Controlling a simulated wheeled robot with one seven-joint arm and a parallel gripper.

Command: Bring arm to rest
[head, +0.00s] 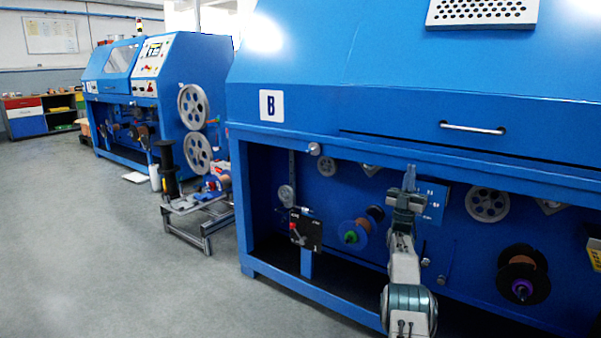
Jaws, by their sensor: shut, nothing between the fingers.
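My arm reaches up from the lower right of the head view, in front of the open lower bay of the blue machine marked B (330,112). My gripper (409,178) is at the arm's upper end and points upward. It is shut and holds nothing. It sits just below the machine's front ledge; whether it touches anything there I cannot tell. The arm hides part of the bay behind it.
A second blue machine (180,62) stands behind. Grey floor (90,250) is clear at left.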

